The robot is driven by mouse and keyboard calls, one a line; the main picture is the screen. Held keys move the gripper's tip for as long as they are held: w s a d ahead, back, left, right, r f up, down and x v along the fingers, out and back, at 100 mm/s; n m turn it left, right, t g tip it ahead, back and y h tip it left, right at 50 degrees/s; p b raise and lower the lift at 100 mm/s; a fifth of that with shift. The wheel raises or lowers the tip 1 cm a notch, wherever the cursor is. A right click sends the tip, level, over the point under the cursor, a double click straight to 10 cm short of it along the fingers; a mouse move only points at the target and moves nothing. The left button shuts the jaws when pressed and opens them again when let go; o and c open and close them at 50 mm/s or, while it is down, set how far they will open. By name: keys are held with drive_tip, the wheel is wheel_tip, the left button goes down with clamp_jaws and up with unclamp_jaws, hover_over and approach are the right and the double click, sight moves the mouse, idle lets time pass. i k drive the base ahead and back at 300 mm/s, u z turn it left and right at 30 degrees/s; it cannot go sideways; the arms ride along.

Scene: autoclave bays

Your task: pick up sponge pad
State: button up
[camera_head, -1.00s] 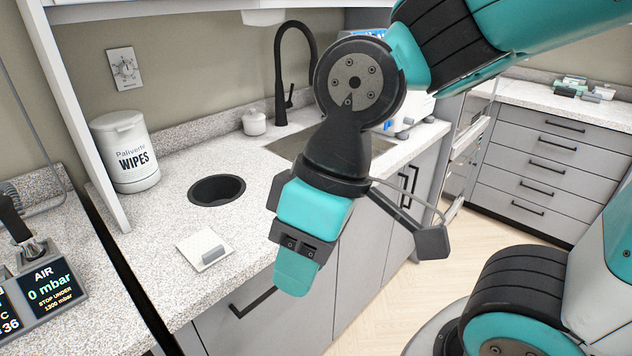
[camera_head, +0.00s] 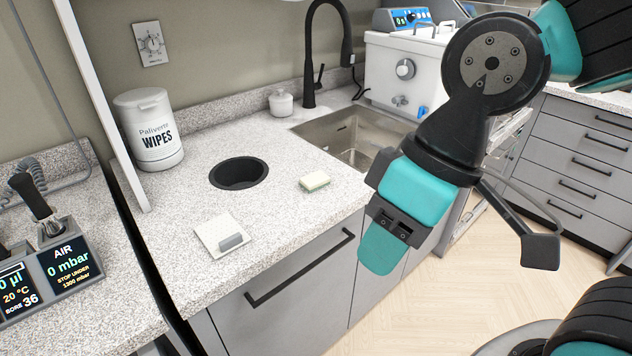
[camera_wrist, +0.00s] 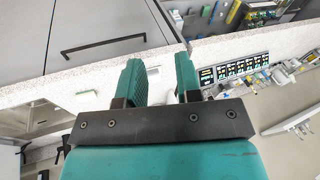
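The sponge pad (camera_head: 314,181) is a small block with a pale top and a green lower layer. It lies flat on the speckled counter between the round black hole and the front edge. My gripper (camera_head: 381,250) hangs in front of the counter edge, to the right of the sponge and apart from it. In the wrist view its two teal fingers (camera_wrist: 159,64) stand apart with nothing held between them. A small pale green block left of the fingers in the wrist view (camera_wrist: 88,97) looks like the sponge.
A white tile with a grey block (camera_head: 219,236) lies left of the sponge. Behind are the black hole (camera_head: 239,174), wipes tub (camera_head: 150,130), small white jar (camera_head: 281,103), sink (camera_head: 352,135) and black faucet (camera_head: 309,70). The counter around the sponge is clear.

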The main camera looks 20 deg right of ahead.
sight(313, 182)
drive_tip(key=z, duration=0.7)
drive_tip(key=i, duration=0.6)
drive_tip(key=u, duration=1.95)
